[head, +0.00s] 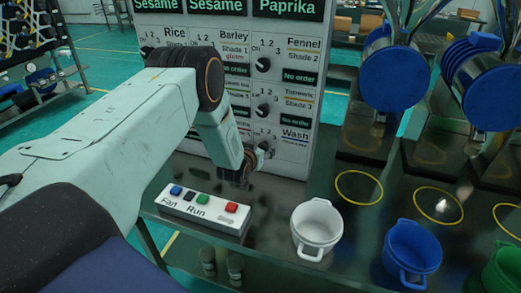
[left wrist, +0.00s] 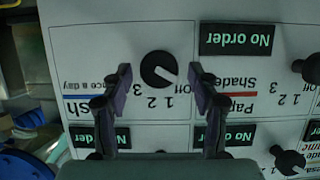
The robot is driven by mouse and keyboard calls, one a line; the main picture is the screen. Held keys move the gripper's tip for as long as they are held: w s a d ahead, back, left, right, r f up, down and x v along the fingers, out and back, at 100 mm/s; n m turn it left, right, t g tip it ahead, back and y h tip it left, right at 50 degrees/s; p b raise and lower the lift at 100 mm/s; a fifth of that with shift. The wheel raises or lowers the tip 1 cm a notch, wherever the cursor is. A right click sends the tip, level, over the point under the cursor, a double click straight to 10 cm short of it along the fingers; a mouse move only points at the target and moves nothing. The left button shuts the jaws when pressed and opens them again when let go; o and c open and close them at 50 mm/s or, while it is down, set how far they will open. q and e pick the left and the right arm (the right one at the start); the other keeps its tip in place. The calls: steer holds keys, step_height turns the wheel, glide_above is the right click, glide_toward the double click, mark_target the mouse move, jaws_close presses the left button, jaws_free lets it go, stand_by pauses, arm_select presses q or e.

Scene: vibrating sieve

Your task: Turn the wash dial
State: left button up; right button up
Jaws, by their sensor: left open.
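The wash dial (left wrist: 160,69) is a round black knob on the white panel, beside the partly hidden Wash label (left wrist: 77,103) in the upside-down left wrist view. Its pale pointer mark slants toward the 1 and Off side. My left gripper (left wrist: 161,88) is open, with one finger on each side of the dial in that view. I cannot tell whether the fingers touch it. In the head view, my left gripper (head: 256,158) is at the panel's lower right, by the wash dial (head: 266,148), partly covering it. My right gripper is not in view.
Other dials, such as the Fennel dial (head: 263,65) and the Turmeric dial (head: 263,110), sit above on the panel. A button box (head: 203,211) marked Fan and Run lies below my left arm. A white cup (head: 317,228) and a blue cup (head: 411,247) stand right.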

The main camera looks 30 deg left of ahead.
arm_select(q)
steer(key=shift+a+f, duration=0.1)
steer(key=shift+c, duration=0.6)
steer(key=shift+w, duration=0.2)
steer(key=c, duration=0.3)
steer(key=shift+d, duration=0.2)
steer(key=shift+c, duration=0.7)
steer(key=shift+s+a, duration=0.1)
steer(key=c, duration=0.6)
